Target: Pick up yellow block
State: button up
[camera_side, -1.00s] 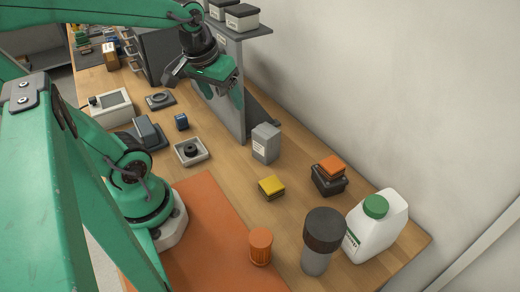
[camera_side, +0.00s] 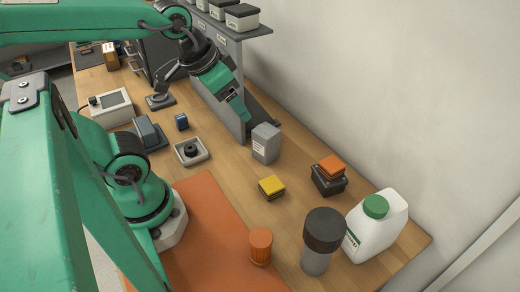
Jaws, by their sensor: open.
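The yellow block (camera_side: 271,186) lies on the wooden table near the middle, just right of the orange mat. It looks like a small flat square block with a dark lower part. My gripper (camera_side: 241,113) is in the air, up and left of the block in the picture, in front of the grey shelf unit. Its green fingers point down and to the right. It is open and holds nothing that I can see. The block is fully in view and apart from the gripper.
A grey box (camera_side: 266,143) stands between my gripper and the block's far side. An orange block on a black box (camera_side: 328,180), a white jug (camera_side: 376,226), a dark-capped grey cylinder (camera_side: 321,240) and an orange container (camera_side: 260,247) stand nearby. A white tray (camera_side: 191,151) lies left.

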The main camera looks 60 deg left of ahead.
jog(key=shift+w+f, duration=0.8)
jog(key=shift+f, duration=0.1)
jog(key=g, duration=0.5)
send_over(272, 184)
jog(key=f, duration=1.3)
jog(key=shift+w+a, duration=0.1)
jog(key=shift+a, duration=0.2)
jog(key=shift+d+f, duration=0.2)
jog(key=shift+f, duration=1.9)
jog(key=shift+f, duration=0.15)
jog(key=shift+s+d+f, duration=0.1)
jog(key=shift+s+f, duration=0.1)
jog(key=shift+f, duration=2.25)
